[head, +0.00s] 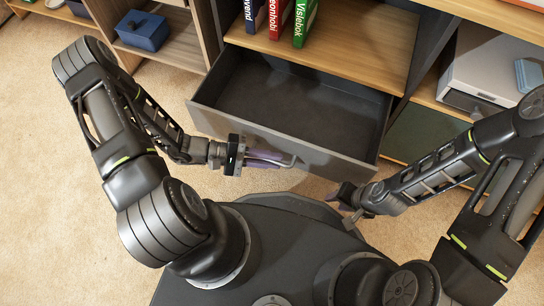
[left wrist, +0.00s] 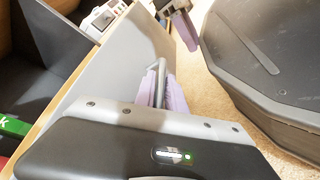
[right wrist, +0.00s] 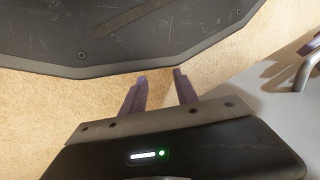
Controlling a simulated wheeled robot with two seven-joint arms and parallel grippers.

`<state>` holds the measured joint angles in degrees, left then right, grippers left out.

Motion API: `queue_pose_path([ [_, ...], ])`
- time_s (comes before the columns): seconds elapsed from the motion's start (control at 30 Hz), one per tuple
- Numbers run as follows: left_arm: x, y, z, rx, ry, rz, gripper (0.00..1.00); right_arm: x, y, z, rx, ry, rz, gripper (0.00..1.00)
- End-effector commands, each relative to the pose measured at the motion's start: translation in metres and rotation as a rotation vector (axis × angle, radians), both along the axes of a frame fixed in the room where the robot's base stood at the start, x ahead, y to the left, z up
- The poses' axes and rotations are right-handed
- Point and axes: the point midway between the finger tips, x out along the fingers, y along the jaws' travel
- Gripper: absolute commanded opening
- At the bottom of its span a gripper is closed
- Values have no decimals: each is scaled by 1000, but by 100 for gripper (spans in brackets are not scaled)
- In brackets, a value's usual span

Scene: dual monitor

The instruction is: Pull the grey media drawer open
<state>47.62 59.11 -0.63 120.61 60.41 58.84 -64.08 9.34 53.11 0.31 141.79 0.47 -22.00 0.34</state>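The grey media drawer (head: 225,132) stands pulled out from the wooden unit, and its dark inside is empty. Its front carries a bar handle (head: 288,163). My left gripper (head: 270,158) is at the handle. In the left wrist view its purple fingers (left wrist: 165,88) are close together on either side of the handle bar (left wrist: 157,80), shut on it; the contact is partly hidden. My right gripper (head: 342,198) is empty, low beside the drawer's right front corner. In the right wrist view its fingers (right wrist: 160,82) are apart, above the carpet.
Books (head: 279,15) stand on the shelf (head: 350,45) above the drawer. A white box (head: 485,65) sits on the right shelf and a blue box (head: 142,30) on the left shelf. My base is close in front of the drawer. Carpet (head: 50,150) is clear at left.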

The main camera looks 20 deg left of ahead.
Motion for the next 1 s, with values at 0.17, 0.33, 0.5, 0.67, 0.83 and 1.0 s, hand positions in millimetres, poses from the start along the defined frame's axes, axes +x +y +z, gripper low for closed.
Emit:
queue_pose_path([
  [0.17,0,0,0,-1,0,-1,30,0,0,0,0,0,0,36],
  [0.33,0,-1,0,-1,0,0,32,0,0,0,0,0,0,36],
  [0.5,0,2,1,-1,0,-1,32,0,0,1,0,0,0,36],
  [0.67,-4,16,6,1,-1,2,32,-1,0,6,0,2,1,36],
  [0.83,-11,43,12,3,-1,3,32,-2,0,14,1,5,3,36],
  [1.0,-18,66,16,1,-1,2,32,-3,0,19,2,9,4,36],
])
